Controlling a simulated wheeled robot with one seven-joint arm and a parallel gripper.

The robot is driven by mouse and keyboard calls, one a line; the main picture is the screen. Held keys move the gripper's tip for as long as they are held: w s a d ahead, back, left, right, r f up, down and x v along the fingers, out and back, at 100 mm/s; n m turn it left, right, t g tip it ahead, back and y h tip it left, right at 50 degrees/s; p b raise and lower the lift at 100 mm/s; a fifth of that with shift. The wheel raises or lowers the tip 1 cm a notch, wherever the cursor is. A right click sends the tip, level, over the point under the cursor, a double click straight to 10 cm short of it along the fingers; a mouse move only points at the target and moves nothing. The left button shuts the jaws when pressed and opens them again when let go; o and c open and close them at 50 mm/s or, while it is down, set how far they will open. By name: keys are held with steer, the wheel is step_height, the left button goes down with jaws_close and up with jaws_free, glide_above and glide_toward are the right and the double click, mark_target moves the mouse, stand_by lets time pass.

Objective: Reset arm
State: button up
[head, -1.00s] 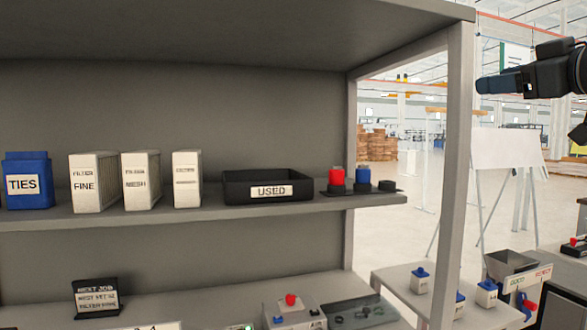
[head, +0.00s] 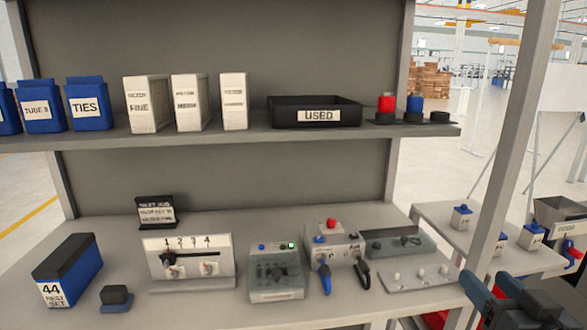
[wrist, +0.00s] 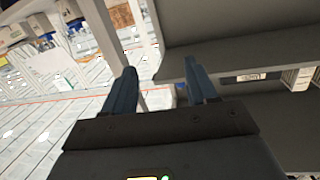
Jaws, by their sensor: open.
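My gripper (head: 489,283) is at the lower right of the head view, in front of the shelf unit's right post and near the bench's right end. Its two dark blue fingers are apart, with nothing held. In the wrist view my gripper (wrist: 160,68) is also open and empty, with the shelf unit's edge and post beyond the fingers. Most of the arm is outside the head view.
The shelf (head: 250,136) bears blue bins, white filter boxes and a black USED tray (head: 316,124). The bench (head: 210,303) holds a numbered panel, small devices and a blue 44 box (head: 68,271). A post (head: 512,150) stands close to my gripper.

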steer(key=s+a+f, duration=0.5)
steer(key=s+f, duration=0.2)
steer(key=s, duration=0.2)
steer(key=s+a+n+g+y, duration=0.1)
steer(key=s+a, duration=0.2)
steer(key=s, duration=1)
steer(key=s+a+f+n+g+y, duration=0.1)
steer(key=s+a, duration=0.3)
steer(key=s, duration=0.9)
steer(key=shift+s+a, duration=0.25)
steer(key=shift+s, duration=0.05)
